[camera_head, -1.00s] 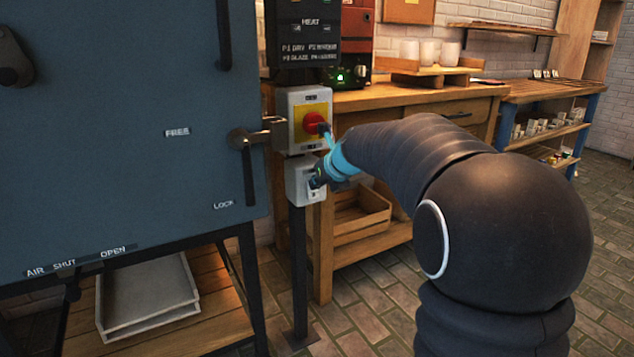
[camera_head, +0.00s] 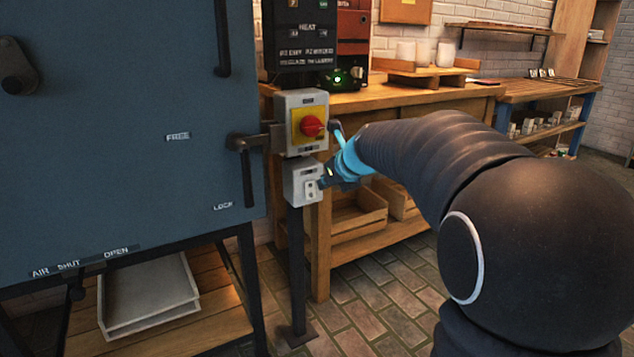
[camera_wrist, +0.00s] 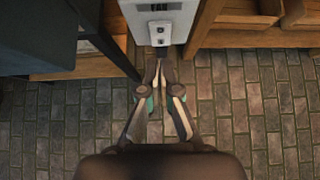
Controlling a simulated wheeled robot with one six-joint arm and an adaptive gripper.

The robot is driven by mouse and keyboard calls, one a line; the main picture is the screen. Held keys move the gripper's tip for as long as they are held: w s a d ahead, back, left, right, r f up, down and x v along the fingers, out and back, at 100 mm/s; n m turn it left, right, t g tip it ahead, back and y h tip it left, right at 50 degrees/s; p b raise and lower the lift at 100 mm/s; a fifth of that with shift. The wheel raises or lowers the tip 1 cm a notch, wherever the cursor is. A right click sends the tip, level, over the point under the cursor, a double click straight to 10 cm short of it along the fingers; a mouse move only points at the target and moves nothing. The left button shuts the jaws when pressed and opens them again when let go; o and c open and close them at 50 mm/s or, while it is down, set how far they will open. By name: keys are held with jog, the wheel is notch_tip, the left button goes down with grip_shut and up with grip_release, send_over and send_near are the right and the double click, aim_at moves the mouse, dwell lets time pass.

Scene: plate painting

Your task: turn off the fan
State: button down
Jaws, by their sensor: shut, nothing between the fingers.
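The fan switch box (camera_head: 303,183) is a small pale grey box on a dark post, below a larger box with a red knob. It carries a light switch plate (camera_head: 311,190). In the wrist view the box (camera_wrist: 172,12) is marked "FAN", and its plate (camera_wrist: 160,34) has two small dark marks. My gripper (camera_head: 325,182) is just right of the plate in the head view. In the wrist view my gripper (camera_wrist: 160,62) is shut and empty, its tips just below the plate. I cannot tell whether they touch it, or which way the switch is set.
The red knob (camera_head: 312,126) on a yellow plate sits directly above. A blue kiln door (camera_head: 120,130) with a dark latch handle (camera_head: 247,170) stands close at left. A wooden bench (camera_head: 420,100) is behind. Brick floor (camera_head: 370,305) lies open below.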

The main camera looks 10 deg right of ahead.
jog(key=w+r+p+v, duration=0.1)
jog(key=v, duration=0.7)
jog(key=shift+a+r, duration=0.25)
jog(key=shift+r, duration=0.05)
